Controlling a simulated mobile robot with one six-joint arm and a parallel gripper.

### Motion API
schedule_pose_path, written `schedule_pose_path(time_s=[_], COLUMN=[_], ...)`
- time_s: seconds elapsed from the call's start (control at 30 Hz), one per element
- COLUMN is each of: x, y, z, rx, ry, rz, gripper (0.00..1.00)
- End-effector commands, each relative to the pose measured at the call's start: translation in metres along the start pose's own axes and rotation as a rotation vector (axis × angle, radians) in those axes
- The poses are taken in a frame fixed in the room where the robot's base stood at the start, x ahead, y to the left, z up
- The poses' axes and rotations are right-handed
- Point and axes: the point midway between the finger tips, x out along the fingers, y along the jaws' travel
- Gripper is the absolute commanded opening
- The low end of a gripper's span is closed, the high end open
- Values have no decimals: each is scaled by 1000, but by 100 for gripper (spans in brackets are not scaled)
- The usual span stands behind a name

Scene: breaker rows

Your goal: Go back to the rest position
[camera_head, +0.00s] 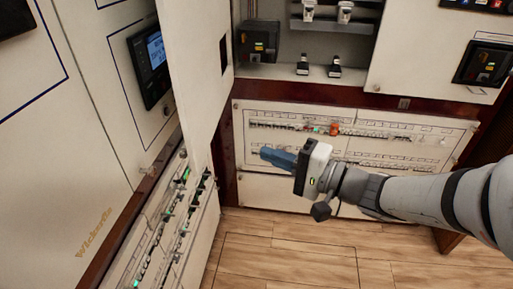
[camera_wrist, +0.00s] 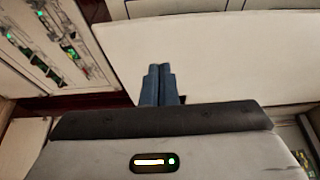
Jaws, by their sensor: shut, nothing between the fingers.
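My gripper (camera_head: 266,154) is in the middle of the head view, its blue fingers pointing left, in front of the lower breaker panel (camera_head: 240,160). In the wrist view the two blue fingers (camera_wrist: 158,78) lie side by side, shut and empty. Behind them is a plain pale panel (camera_wrist: 220,55). The gripper hides part of the lower breaker panel, which has two rows of small switches and a few green and red marks. I cannot tell whether the fingertips touch anything.
A tall pale cabinet door (camera_head: 188,75) stands open at left of centre. Another breaker row panel (camera_head: 172,215) is at lower left, below a cabinet with a blue-lit display (camera_head: 155,50). Wooden floor (camera_head: 290,250) is clear below. Black units (camera_head: 257,40) sit in the upper bay.

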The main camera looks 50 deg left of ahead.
Motion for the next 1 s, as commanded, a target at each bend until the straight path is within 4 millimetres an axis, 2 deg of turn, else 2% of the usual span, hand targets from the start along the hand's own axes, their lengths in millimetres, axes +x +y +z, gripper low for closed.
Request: schedule_pose_path(time_s=[0.13,0.43,0.57,0.67,0.77,0.97,1.0], x=[-10,-13,-32,-65,-108,-204,-225], y=[0,-1,0,6,18,44,48], z=[4,5,9,15,23,38,41], rx=[0,-1,-8,-12,-12,0,5], ry=[-1,-4,-20,-38,-40,22,44], rz=[0,7,78,201,364,722,795], gripper=[0,0,0,0,0,0,0])
